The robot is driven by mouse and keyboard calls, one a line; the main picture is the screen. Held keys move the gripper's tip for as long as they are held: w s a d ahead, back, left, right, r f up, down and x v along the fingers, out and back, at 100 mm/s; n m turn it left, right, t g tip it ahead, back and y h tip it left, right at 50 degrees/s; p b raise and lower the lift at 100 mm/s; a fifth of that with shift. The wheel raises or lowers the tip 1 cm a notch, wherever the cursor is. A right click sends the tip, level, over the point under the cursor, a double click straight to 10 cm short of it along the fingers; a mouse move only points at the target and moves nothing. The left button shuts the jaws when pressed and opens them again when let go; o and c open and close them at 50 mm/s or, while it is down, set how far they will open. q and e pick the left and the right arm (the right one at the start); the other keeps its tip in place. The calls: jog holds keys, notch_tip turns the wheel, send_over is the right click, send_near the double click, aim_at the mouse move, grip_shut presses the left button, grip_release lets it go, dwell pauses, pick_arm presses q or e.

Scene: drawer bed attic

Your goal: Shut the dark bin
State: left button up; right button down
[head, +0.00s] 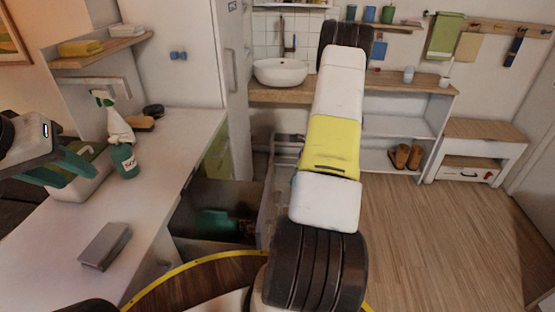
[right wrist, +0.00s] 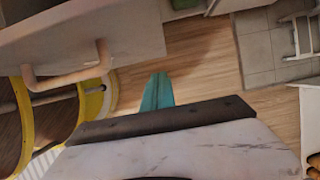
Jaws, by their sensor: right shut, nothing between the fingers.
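The dark bin (head: 185,222) is a pull-out under the white counter. It stands open, and a green object (head: 217,222) and other dark items lie inside. Its pale front panel (head: 268,205) is partly hidden by my right arm in the head view. In the right wrist view a pale panel (right wrist: 90,32) with a wooden bar handle (right wrist: 68,78) is at upper left. My right gripper (right wrist: 158,90) is shut and empty, apart from that handle in the picture. My left gripper (head: 75,165) is over the counter at the left; its finger gap is unclear.
On the counter (head: 178,150) are a spray bottle (head: 113,120), a green soap bottle (head: 124,160), a pale container (head: 85,187) and a grey box (head: 104,246). A shelf unit (head: 400,125) stands at the back. The wooden floor (head: 440,240) is clear at right.

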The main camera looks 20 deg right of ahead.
aim_at(209, 180)
jog(key=w+a+f, duration=0.3)
jog(key=a+f, duration=0.1)
jog(key=shift+a, duration=0.4)
jog(key=w+a, duration=0.4)
jog(key=a, duration=0.4)
jog(key=w+a, duration=0.5)
jog(key=a, duration=0.2)
jog(key=w+a, duration=0.5)
jog(key=a, duration=0.3)
jog(key=shift+w+a, duration=0.25)
jog(key=shift+a, duration=0.1)
jog(key=shift+w+a, duration=0.2)
jog(key=shift+a, duration=0.15)
